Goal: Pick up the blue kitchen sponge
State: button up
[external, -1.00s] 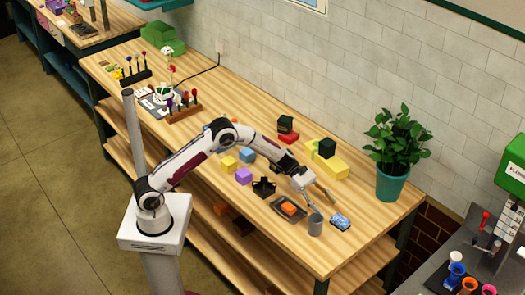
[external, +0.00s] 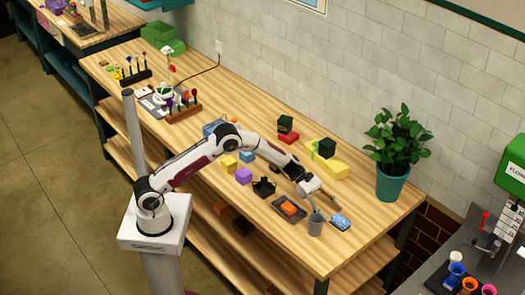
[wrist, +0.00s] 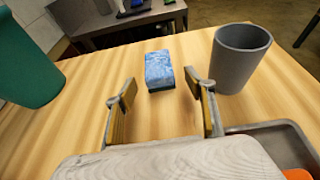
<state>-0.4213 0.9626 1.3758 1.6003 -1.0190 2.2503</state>
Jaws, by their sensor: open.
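The blue kitchen sponge (external: 340,221) lies on the wooden workbench near its right end. In the wrist view the sponge (wrist: 159,70) has a mottled blue top and a darker lower layer, and it sits ahead of the fingers, roughly centred between them. My gripper (external: 325,205) is open and empty, low over the bench, just short of the sponge. In the wrist view its two fingers (wrist: 164,95) stand apart with bare wood between them. I cannot tell the exact height of the fingertips above the bench.
A grey cup (external: 315,225) stands close to the sponge, right of it in the wrist view (wrist: 239,60). A dark tray (external: 275,206) with an orange block (external: 289,208) lies beside the cup. A teal plant pot (external: 390,183) stands farther back. Bare wood surrounds the sponge's other sides.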

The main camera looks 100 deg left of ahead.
aim_at(336, 216)
jog(key=shift+x, duration=2.05)
jog(key=shift+a+f, duration=0.15)
jog(key=c, duration=1)
